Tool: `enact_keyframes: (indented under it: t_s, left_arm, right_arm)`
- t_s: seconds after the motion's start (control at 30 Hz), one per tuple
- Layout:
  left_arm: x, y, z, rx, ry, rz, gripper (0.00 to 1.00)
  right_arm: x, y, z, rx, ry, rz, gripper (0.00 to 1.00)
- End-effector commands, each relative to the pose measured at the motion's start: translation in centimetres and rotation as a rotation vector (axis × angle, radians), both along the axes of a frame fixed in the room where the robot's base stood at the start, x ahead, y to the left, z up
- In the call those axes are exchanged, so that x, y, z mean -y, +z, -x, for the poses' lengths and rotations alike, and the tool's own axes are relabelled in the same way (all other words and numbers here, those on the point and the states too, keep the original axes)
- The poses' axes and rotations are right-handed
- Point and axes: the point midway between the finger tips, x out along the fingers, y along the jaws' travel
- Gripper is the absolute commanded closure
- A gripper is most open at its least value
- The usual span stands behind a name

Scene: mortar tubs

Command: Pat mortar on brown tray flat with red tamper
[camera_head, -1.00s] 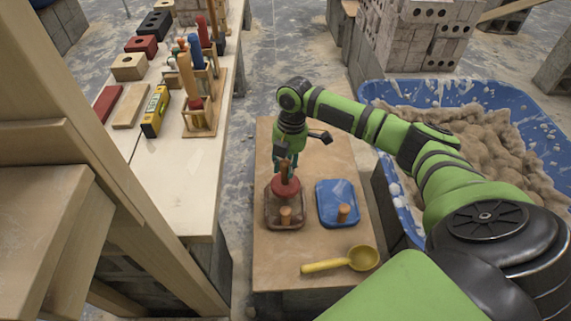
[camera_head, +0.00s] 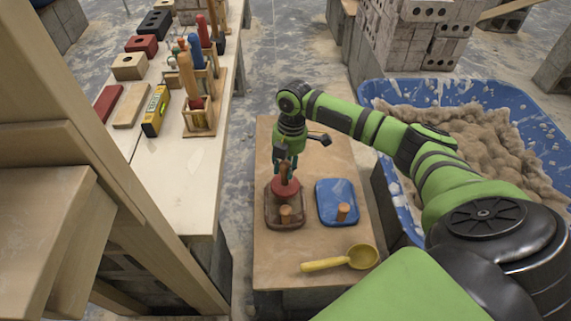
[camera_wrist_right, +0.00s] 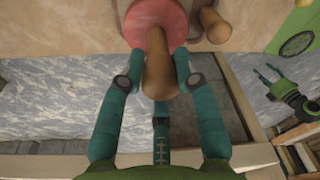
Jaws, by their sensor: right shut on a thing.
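My right gripper (camera_head: 285,168) is shut on the wooden handle of the red tamper (camera_head: 285,188). The tamper is upright with its round red disc at the far part of the brown tray (camera_head: 272,221). I cannot tell whether the disc touches mortar there. In the right wrist view the teal fingers straddle the handle, and the red disc (camera_wrist_right: 157,20) hides part of the tray. Mortar on the tray is hard to make out. My left gripper (camera_wrist_right: 266,72) shows small at the right of the wrist view, open and empty.
A yellow scoop (camera_head: 325,265) lies in front. A blue tub (camera_head: 547,113) of mortar stands right; a tool bench (camera_head: 176,187) stands left.

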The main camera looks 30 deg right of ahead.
Motion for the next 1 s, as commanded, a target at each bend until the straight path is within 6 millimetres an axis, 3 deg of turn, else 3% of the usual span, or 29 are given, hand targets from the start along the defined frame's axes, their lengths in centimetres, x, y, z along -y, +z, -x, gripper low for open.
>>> enact_keyframes:
  t_s: [0.8, 1.0]
  left_arm:
    - [0.0, -2.1, 0.0, 0.0, 0.001, 0.0, 0.39]
    - [-0.1, -2.0, -0.1, 0.002, 0.0, -0.002, 0.39]
  right_arm:
    - [0.0, -4.6, 0.0, 0.0, 0.0, 0.0, 0.94]
    - [0.0, -4.7, 0.1, -0.001, 0.0, 0.001, 0.94]
